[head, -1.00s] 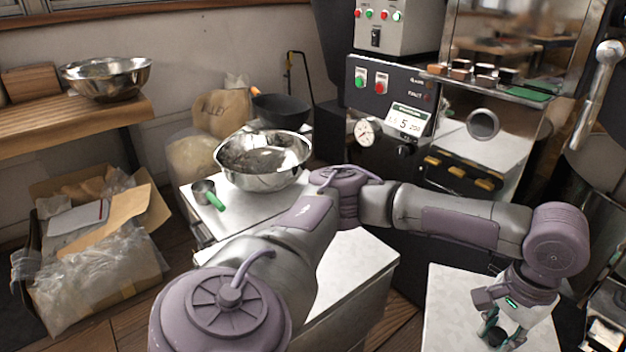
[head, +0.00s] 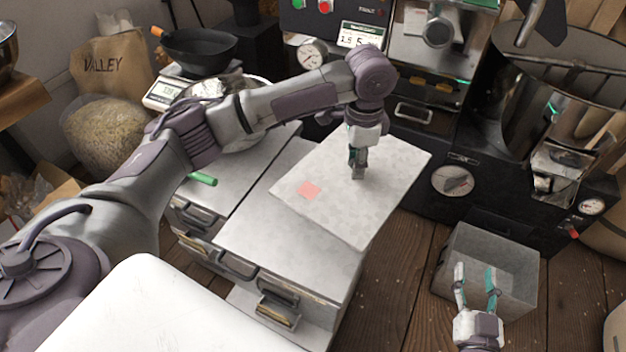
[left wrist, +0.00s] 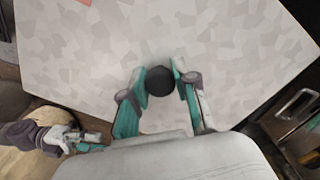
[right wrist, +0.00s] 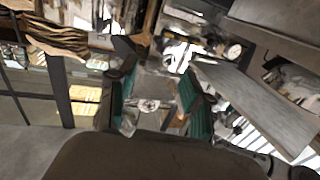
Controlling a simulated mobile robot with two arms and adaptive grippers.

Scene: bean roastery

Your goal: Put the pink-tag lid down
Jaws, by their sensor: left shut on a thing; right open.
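The pink-tag lid (head: 385,205) is a large flat pale-grey speckled square with a pink patch (head: 309,190) near its left corner. My left gripper (head: 358,170) points down at the lid's middle and is shut on its round black knob (left wrist: 160,80), seen between the fingers in the left wrist view. The lid lies over the back right part of a grey-topped cabinet (head: 285,245) and juts past its right edge. I cannot tell whether it touches the cabinet top. My right gripper (head: 476,280) is open and empty, in front of an open grey bin (head: 520,262).
The grey bin stands on the wooden floor at the right, before the dark roaster with a dial (head: 452,181). A black pan (head: 198,50) sits on a scale (head: 165,93).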

